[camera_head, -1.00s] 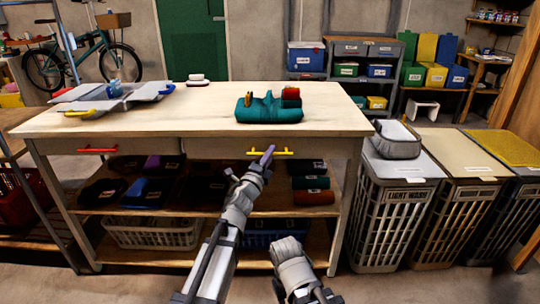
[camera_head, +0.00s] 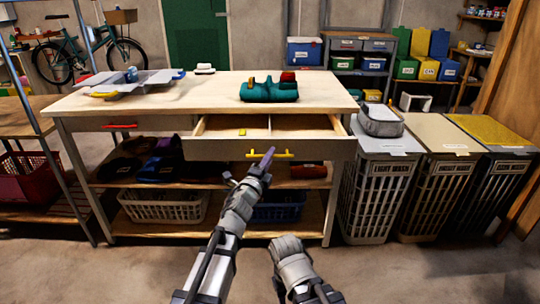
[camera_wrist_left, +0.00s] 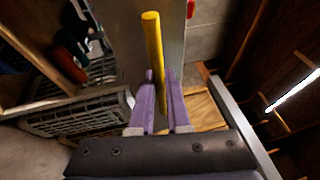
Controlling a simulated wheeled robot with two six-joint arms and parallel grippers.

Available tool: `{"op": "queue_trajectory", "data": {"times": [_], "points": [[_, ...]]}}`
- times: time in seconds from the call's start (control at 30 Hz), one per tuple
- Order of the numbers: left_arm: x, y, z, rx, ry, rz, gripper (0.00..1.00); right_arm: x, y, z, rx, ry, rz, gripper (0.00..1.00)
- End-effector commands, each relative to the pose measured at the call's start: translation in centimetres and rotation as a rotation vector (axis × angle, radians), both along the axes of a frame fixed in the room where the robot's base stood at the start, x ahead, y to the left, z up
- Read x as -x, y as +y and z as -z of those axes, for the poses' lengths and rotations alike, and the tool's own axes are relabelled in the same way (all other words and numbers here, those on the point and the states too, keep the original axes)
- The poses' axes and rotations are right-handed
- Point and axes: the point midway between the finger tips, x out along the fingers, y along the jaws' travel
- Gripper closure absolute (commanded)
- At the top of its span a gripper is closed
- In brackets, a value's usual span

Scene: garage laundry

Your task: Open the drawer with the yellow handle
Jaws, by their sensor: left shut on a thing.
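The drawer with the yellow handle (camera_head: 215,150) is pulled out of the workbench, and its inside shows, with a divider and a small yellow object (camera_head: 242,132). The yellow handle (camera_head: 284,155) is on the drawer's front. My left gripper (camera_head: 262,161) is at the handle. In the left wrist view, the yellow handle bar (camera_wrist_left: 152,45) runs between its purple fingers (camera_wrist_left: 158,100), which are shut on it. My right arm shows at the bottom of the head view, but I see no fingers of its gripper.
The workbench top (camera_head: 200,95) holds a teal tool caddy (camera_head: 268,90) and a grey folded tray (camera_head: 118,86). A closed drawer with a red handle (camera_head: 120,126) is at the left. Laundry hampers (camera_head: 375,190) stand close on the right. Floor in front is clear.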

Motion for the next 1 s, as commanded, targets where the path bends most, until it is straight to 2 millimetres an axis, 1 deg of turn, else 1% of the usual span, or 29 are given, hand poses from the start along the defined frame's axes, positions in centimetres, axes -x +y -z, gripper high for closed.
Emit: {"op": "queue_trajectory", "data": {"times": [0.33,0.37,0.6,0.63,0.87,1.0], "points": [[0.0,0.05,-0.03,0.001,0.0,-0.001,1.0,-0.02,0.0,-0.02,0.0,0.0,0.0,0.5],[-0.01,0.06,-0.03,0.001,0.0,-0.001,0.84,-0.02,0.0,-0.02,0.0,0.0,0.0,0.5],[-0.01,0.03,-0.03,0.0,0.0,0.0,0.57,-0.01,0.0,-0.02,0.0,0.0,0.0,0.5],[0.0,0.02,-0.03,0.0,0.0,0.0,0.55,-0.01,0.0,-0.02,0.0,0.0,0.0,0.5],[0.03,0.01,-0.02,0.0,-0.001,0.0,0.55,-0.01,0.0,-0.01,0.0,0.0,0.0,0.5],[0.57,0.23,0.1,0.0,-0.001,0.0,0.55,-0.01,0.0,0.12,0.0,0.0,0.0,0.5]]}}
